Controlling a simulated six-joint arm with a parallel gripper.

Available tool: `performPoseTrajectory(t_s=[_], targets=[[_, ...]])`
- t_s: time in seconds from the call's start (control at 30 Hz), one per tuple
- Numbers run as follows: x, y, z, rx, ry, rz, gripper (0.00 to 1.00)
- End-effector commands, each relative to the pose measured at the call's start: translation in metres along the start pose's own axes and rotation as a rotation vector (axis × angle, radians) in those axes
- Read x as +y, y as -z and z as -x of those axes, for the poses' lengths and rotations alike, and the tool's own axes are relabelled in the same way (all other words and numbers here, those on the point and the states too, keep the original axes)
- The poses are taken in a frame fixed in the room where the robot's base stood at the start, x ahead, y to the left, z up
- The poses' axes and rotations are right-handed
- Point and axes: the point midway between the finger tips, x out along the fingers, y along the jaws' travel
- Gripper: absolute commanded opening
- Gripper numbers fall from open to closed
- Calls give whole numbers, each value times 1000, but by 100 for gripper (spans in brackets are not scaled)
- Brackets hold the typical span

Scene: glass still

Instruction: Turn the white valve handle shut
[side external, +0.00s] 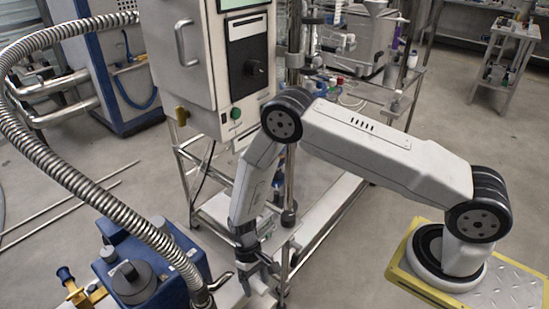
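My gripper (258,279) points down at the bottom centre of the side external view, low beside the metal frame and right of the blue pump unit. It is small and seen from the side, so I cannot tell whether its fingers are apart or closed, or whether they touch anything. I cannot make out the white valve handle with certainty. Small white and red fittings show on the glass still (338,82) behind my arm, well away from my gripper. Part of the still is hidden by my arm and the control cabinet.
A blue pump unit (181,272) with a ribbed metal hose (62,170) stands left of my gripper. A control cabinet (205,75) rises behind it. The metal frame (322,222) runs close beside my forearm. Open floor (350,275) lies to the right of the frame.

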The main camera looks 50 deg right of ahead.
Motion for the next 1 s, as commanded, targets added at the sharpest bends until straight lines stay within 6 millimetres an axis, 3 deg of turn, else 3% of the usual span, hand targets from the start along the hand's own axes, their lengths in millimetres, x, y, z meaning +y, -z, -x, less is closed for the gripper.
performPoseTrajectory(t_s=[0.47, 1.0], targets=[[1, 0, 13, -1, 0, 2, 79], [0, 0, 72, 0, 0, 0, 79]])
